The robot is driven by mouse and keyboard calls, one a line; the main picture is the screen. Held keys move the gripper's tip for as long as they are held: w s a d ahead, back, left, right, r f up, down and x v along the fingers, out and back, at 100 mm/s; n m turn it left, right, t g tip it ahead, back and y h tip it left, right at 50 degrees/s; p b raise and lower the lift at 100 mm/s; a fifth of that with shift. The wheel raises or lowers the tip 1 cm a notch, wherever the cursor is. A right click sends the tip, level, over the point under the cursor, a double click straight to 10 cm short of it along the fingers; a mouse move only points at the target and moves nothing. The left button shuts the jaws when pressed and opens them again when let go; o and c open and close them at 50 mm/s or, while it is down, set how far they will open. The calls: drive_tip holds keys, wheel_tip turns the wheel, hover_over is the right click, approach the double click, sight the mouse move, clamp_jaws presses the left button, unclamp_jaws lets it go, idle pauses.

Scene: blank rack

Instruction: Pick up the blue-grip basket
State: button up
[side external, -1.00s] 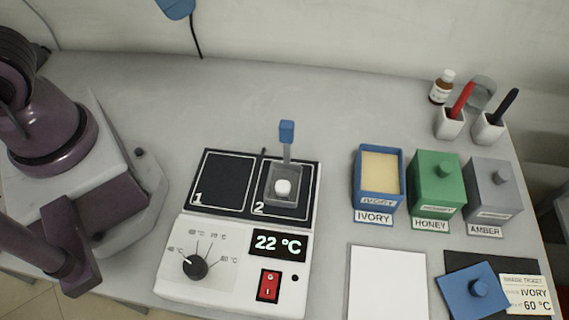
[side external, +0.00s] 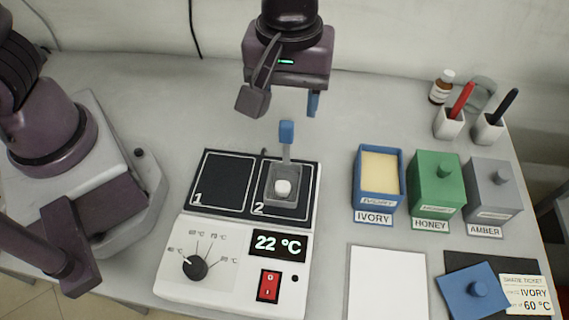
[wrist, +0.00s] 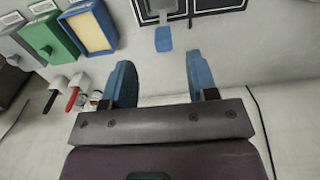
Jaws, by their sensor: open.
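The basket (side external: 285,188) is a small grey open box with a white round piece inside. It stands on pad 2 of the heater, and its upright handle ends in a blue grip (side external: 286,132). The blue grip also shows in the wrist view (wrist: 163,39), beyond the fingers and roughly between their lines. My gripper (side external: 312,104) is above and behind the basket in the side view, apart from the grip. In the wrist view its two blue fingers (wrist: 160,75) are wide apart with nothing between them.
The heater (side external: 230,245) has an empty pad 1 and reads 22 °C. To its right stand an open blue IVORY box (side external: 379,174), a green HONEY box (side external: 436,182) and a grey AMBER box (side external: 492,187). A white sheet (side external: 387,283) and a blue lid (side external: 473,290) lie in front.

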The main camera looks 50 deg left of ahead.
sight(286, 126)
drive_tip(key=f, duration=0.9)
drive_tip(key=shift+a, duration=0.3)
drive_tip(key=shift+r, duration=0.1)
clamp_jaws()
